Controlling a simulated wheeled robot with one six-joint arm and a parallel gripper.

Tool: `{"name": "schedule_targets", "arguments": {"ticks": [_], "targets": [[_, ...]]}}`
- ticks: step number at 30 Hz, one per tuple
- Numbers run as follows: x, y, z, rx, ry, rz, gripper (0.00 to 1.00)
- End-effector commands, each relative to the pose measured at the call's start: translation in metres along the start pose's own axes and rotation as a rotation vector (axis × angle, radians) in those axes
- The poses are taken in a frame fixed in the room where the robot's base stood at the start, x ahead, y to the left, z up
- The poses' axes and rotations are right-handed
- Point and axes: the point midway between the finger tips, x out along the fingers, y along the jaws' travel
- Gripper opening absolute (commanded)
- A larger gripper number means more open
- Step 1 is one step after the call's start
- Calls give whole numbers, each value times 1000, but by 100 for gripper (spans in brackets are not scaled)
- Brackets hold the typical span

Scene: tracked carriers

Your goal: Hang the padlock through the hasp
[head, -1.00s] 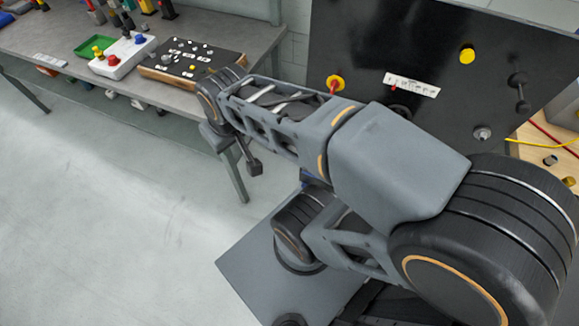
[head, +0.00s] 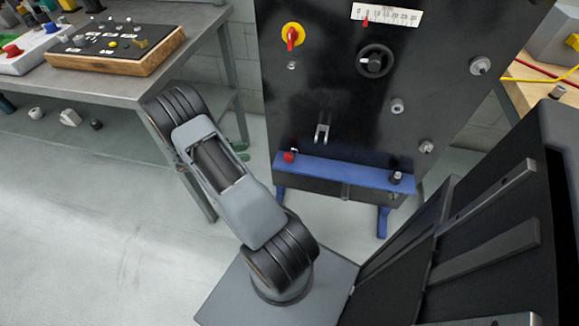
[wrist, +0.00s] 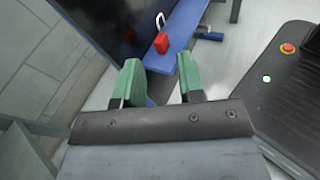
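The padlock (head: 289,156) has a red body and sits at the left end of a blue shelf (head: 345,174) on the black panel. In the wrist view the padlock (wrist: 162,43) shows its silver shackle upward, just beyond my fingertips. A small metal hasp (head: 322,132) stands out from the panel above the shelf, right of the padlock; I cannot make it out in the wrist view. My gripper (wrist: 160,74) has two green fingers, spread apart with nothing between them. In the head view it is mostly hidden behind my arm, left of the panel.
The black panel (head: 330,85) carries a yellow and red knob (head: 292,36), a handwheel (head: 376,61) and several grey knobs. A grey workbench (head: 130,85) is at left. Floor shows between bench and panel.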

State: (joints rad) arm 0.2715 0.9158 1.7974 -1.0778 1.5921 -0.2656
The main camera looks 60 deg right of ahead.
Motion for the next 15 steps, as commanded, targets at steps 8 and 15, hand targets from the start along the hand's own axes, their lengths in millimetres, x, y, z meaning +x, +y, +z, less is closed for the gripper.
{"name": "schedule_targets", "arguments": {"ticks": [8, 15], "targets": [[33, 4, -66, -108, -158, 59, 36], [72, 8, -66, -121, -177, 65, 36]]}}
